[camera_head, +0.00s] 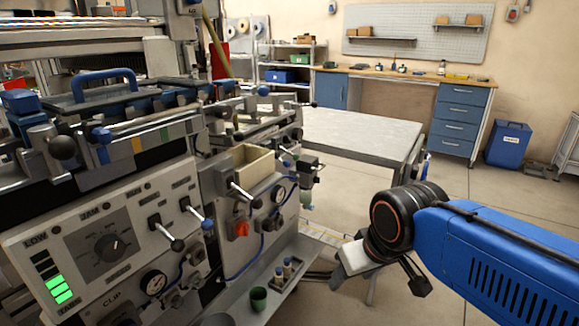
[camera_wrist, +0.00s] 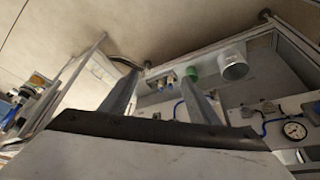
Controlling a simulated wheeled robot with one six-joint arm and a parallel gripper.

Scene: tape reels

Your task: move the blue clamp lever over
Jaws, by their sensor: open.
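A grey machine with several levers stands at the left in the head view. One lever with a blue tip (camera_head: 207,223) sticks out from the panel with the dial and green lights, pointing down and right. A large blue bar handle (camera_head: 103,76) lies on top of the machine. The labels are too small to tell which part is the clamp lever. My gripper (camera_head: 319,275) is to the right of the machine, apart from these parts. In the wrist view my gripper (camera_wrist: 163,76) shows two separated grey fingers with nothing between them.
A green cup (camera_head: 258,298) and small bottles (camera_head: 283,269) stand on the machine's low shelf, close to my gripper. A grey table (camera_head: 365,130) is behind. A blue bin (camera_head: 508,145) stands far right.

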